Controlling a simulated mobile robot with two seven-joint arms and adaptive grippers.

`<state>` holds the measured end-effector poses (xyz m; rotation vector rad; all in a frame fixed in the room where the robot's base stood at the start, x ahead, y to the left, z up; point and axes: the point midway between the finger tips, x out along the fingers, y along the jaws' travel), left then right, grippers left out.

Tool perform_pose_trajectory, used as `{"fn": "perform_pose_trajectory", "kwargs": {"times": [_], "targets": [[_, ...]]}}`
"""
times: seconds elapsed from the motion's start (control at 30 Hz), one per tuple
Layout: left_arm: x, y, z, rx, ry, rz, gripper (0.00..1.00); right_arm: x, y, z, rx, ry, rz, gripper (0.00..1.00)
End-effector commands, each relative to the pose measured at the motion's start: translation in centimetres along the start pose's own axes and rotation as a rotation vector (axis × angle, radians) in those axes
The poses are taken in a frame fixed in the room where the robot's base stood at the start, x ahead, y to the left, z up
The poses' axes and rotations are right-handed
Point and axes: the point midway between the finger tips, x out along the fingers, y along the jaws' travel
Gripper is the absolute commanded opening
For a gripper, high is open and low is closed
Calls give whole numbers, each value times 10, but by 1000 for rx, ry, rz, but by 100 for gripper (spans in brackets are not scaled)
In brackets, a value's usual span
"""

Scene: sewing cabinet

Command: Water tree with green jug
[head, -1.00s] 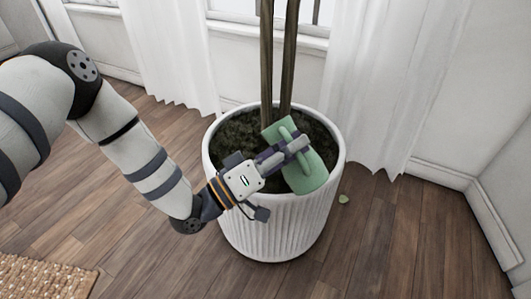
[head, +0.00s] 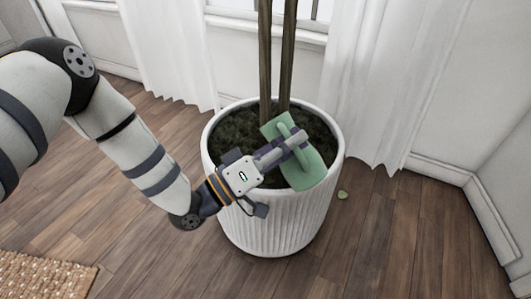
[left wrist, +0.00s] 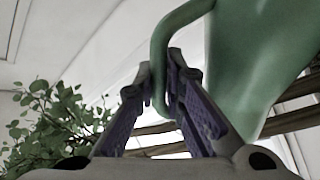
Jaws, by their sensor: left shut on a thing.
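The green jug (head: 308,170) is tilted over the soil (head: 236,140) of the white ribbed pot (head: 265,226). My left gripper (head: 292,142) is shut on the jug's handle. In the left wrist view, my left gripper's fingers (left wrist: 163,95) close around the handle, and the jug's body (left wrist: 262,60) is at the upper right. The tree's trunks (head: 275,60) rise from the pot behind the jug. Its leaves (left wrist: 50,125) show at the left of the wrist view. No water can be made out. My right gripper is not in view.
White curtains (head: 375,80) hang behind the pot on both sides, with a window sill between them. A fallen green leaf (head: 342,195) lies on the wooden floor right of the pot. A woven rug (head: 40,277) is at the lower left. The floor around the pot is otherwise clear.

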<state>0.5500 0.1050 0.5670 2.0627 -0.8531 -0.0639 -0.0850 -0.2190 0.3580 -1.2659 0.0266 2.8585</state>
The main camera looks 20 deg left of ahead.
Motion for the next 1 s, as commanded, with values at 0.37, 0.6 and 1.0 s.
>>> {"fn": "perform_pose_trajectory", "kwargs": {"times": [0.37,0.6,1.0], "targets": [[0,1,-1,0,2,2,0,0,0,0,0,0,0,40],[0,1,-1,0,2,2,0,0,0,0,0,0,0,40],[20,24,29,453,-160,0,0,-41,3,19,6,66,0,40]]}}
